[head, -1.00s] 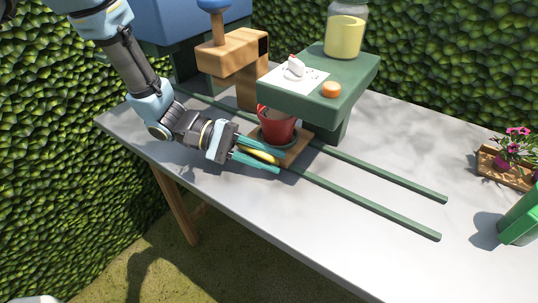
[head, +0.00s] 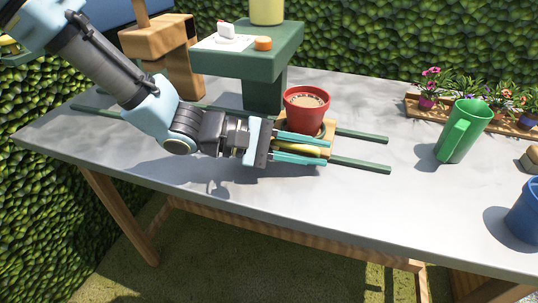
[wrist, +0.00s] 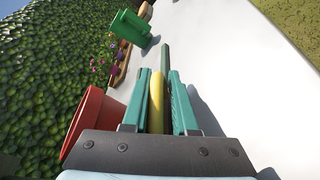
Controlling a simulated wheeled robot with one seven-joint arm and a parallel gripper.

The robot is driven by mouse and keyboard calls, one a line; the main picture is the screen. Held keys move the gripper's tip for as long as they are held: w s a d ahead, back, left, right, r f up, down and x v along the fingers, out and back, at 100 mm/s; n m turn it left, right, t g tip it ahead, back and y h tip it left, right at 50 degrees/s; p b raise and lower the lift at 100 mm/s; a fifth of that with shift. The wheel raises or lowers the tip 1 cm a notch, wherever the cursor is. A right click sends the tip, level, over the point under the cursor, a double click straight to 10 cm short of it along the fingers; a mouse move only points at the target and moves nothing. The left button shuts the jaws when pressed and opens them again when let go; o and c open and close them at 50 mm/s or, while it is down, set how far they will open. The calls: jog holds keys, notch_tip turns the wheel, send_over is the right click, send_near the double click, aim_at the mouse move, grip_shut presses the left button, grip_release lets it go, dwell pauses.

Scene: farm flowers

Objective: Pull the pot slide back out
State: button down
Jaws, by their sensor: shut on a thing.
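The pot slide (head: 323,148) is a wooden plate on two green rails (head: 360,167), clear of the green stand on its right side. A red pot (head: 305,112) filled with brown soil stands upright on it. A yellow handle bar (head: 298,150) runs along the slide's front. My gripper (head: 328,150) is shut on this yellow handle, with one teal finger on each side. In the wrist view the yellow handle (wrist: 156,100) lies between the teal fingers, and the red pot (wrist: 92,122) is at the left, partly hidden by my gripper.
The green stand (head: 262,50) with a white card and an orange button (head: 263,43) is left of the pot. A green watering jug (head: 463,130), a wooden tray of potted flowers (head: 415,107) and a blue container (head: 525,215) stand to the right. The table front is clear.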

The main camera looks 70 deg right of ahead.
jog(key=s+b, duration=0.1)
jog(key=s, duration=0.2)
jog(key=s+b, duration=0.2)
jog(key=s, duration=0.1)
jog(key=s+b, duration=0.1)
jog(key=s, duration=0.2)
jog(key=shift+s+d+r+b, duration=0.25)
jog(key=shift+r+b, duration=0.1)
jog(key=shift+b, duration=0.05)
jog(key=shift+s+r, duration=0.2)
jog(key=shift+s, duration=0.3)
jog(key=c, duration=0.8)
grip_release()
jog(key=shift+s+f, duration=0.1)
jog(key=shift+f, duration=0.05)
jog(key=shift+c, duration=0.2)
jog(key=shift+f, duration=0.1)
jog(key=shift+w+a, duration=0.1)
jog(key=shift+w, duration=0.3)
jog(key=v, duration=1)
jog(key=shift+a, duration=0.15)
